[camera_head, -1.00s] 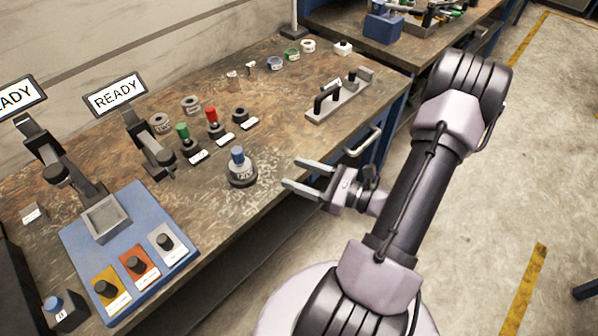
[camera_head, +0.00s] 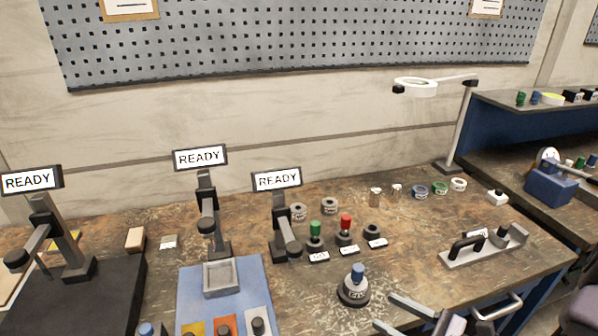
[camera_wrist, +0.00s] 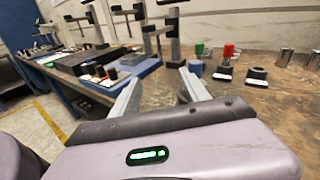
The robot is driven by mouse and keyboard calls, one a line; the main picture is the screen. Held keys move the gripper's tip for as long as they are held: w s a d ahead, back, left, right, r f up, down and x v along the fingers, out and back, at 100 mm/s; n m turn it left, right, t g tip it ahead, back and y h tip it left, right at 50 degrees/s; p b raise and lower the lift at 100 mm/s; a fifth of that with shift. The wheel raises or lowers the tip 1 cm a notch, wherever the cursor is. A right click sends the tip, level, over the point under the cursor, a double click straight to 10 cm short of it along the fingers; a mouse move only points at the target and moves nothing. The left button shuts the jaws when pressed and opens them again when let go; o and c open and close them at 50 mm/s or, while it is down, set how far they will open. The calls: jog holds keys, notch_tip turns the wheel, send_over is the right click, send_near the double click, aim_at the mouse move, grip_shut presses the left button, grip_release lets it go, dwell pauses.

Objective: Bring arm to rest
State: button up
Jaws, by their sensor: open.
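My gripper (camera_head: 411,315) shows at the bottom right of the head view, over the front part of the bench. Its two grey fingers are apart with nothing between them. The fingers also show in the wrist view (camera_wrist: 158,92), spread and pointing toward the bench. Most of my arm is outside the head view. A round grey base with a blue knob (camera_head: 354,287) stands on the bench to the left of the fingers, apart from them.
Several microscope-like stands with READY screens (camera_head: 200,158) stand on the left of the bench (camera_head: 420,230). Green and red knobs (camera_head: 345,224) stand mid-bench. A black-handled fixture (camera_head: 485,246) is at the right. A magnifier lamp (camera_head: 460,125) rises behind. A blue tray (camera_head: 190,280) is at front left.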

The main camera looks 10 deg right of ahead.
jog(key=s+a+r+n+g+h, duration=0.1)
jog(key=s+a+r+n+g, duration=0.15)
jog(key=a+n+g, duration=0.45)
jog(key=s+a+r+n+g, duration=0.2)
jog(key=a+r+n+g, duration=0.25)
jog(key=a+n, duration=0.4)
jog(key=s+a+r+n+t+h, duration=0.3)
jog(key=r+n+h, duration=0.4)
jog(key=r, duration=0.1)
jog(key=shift+s+a, duration=0.15)
jog(key=shift+a, duration=0.05)
